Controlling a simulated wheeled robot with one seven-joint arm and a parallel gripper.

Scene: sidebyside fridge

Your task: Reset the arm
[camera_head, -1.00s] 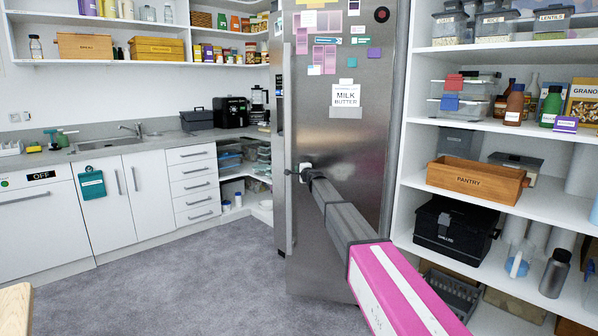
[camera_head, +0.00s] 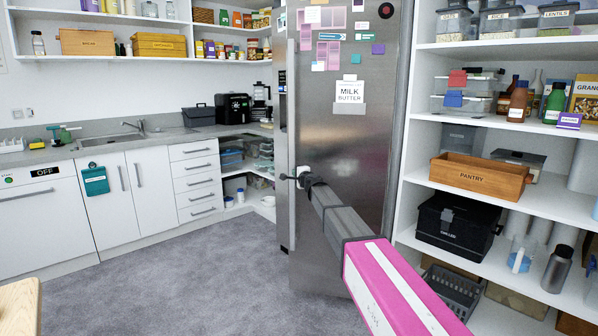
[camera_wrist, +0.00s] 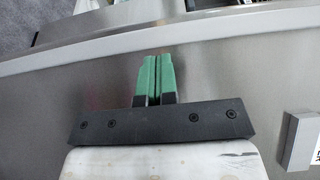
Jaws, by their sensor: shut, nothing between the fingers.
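My gripper (camera_wrist: 157,78) shows in the wrist view with its two green fingers pressed together and nothing between them. The stainless fridge door (camera_wrist: 100,95) fills the space behind the fingers, with its edge running across the top of the picture. In the head view my arm reaches forward from the lower right, and my gripper (camera_head: 292,177) is at the left edge of the fridge door (camera_head: 335,130), near the long vertical handle. Whether the fingertips touch the door cannot be told. The door looks swung partly open, with a dark panel behind its left edge.
Open pantry shelves (camera_head: 470,133) with a wooden crate (camera_head: 480,178) and a black box (camera_head: 458,225) stand close on the right. A counter (camera_head: 75,155) runs along the left. A wooden table corner (camera_head: 18,305) is at lower left. The grey floor (camera_head: 190,285) between is clear.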

